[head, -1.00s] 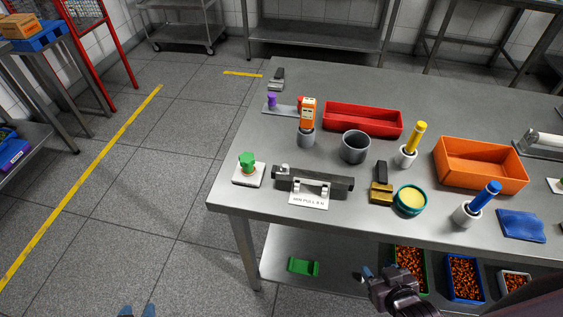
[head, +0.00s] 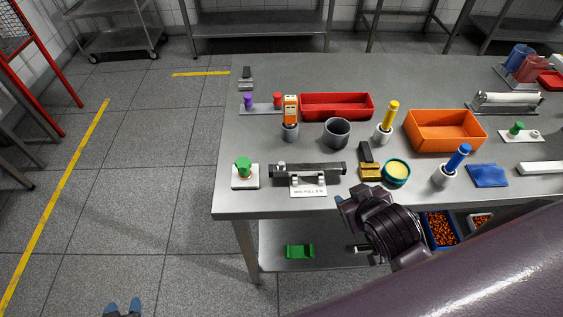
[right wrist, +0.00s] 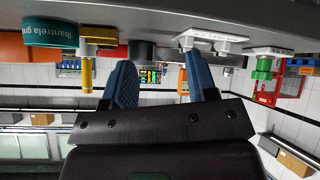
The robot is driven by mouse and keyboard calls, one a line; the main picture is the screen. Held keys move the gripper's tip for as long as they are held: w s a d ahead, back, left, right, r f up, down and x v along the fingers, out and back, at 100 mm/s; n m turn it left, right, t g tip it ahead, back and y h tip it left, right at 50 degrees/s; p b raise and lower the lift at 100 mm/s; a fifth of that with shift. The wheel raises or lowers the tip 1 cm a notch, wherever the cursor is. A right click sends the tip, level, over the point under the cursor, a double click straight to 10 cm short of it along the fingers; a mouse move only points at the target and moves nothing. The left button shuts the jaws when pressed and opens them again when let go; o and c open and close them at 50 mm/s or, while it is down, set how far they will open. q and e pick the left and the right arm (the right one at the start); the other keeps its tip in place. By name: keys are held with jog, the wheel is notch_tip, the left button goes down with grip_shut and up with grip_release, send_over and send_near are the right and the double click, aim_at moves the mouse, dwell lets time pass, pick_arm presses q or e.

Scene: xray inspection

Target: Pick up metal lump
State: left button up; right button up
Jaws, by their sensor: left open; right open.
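I cannot tell for certain which item is the metal lump. A brass-coloured block with a black upright part (head: 370,171) stands near the table's front edge, left of a teal round tin (head: 397,172). A dark metal bar (head: 322,170) lies left of it, behind a white label plate marked MIN PULL (head: 308,191). My right gripper (head: 350,195) is open and empty at the table's front edge, just in front of these; its blue fingers (right wrist: 158,58) stand apart in the right wrist view. My left gripper (head: 123,306) is open, low over the floor at the bottom left.
A green knob on a white plate (head: 245,182), a grey cup (head: 337,133), a red tray (head: 337,107), an orange tray (head: 446,132) and a blue-handled tool (head: 452,166) stand on the steel table (head: 400,75). A lower shelf holds bins and a green bracket (head: 300,251).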

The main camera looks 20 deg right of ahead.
jog(key=w+a+r+n+t+y, duration=0.4)
jog(key=w+a+r+t, duration=0.15)
jog(key=r, duration=0.45)
jog(key=w+a+r+n+t+y, duration=0.45)
jog(key=a+r, duration=0.25)
jog(key=r, duration=0.2)
jog(key=s+a+r+n+g+y, duration=0.2)
jog(key=s+a+n+g+y, duration=0.1)
jog(key=a+n+g+y, duration=0.65)
jog(key=s+a+r+n+g+y, duration=0.25)
jog(key=a+n+g+y, duration=0.35)
jog(key=n, duration=0.6)
jog(key=n+g+h, duration=0.2)
jog(key=n+h, duration=0.4)
jog(key=h, duration=1.6)
send_near(281, 163)
jog(key=f, duration=0.2)
jog(key=w+f, duration=0.1)
jog(key=f, duration=0.1)
jog(key=shift+w+a+f+p, duration=0.1)
jog(key=shift+f+p, duration=0.2)
jog(key=shift+p, duration=0.1)
notch_tip(281, 163, down, 3)
jog(key=shift+w+f, duration=0.25)
jog(key=shift+f, duration=0.45)
pick_arm(q)
jog(key=shift+r, duration=0.55)
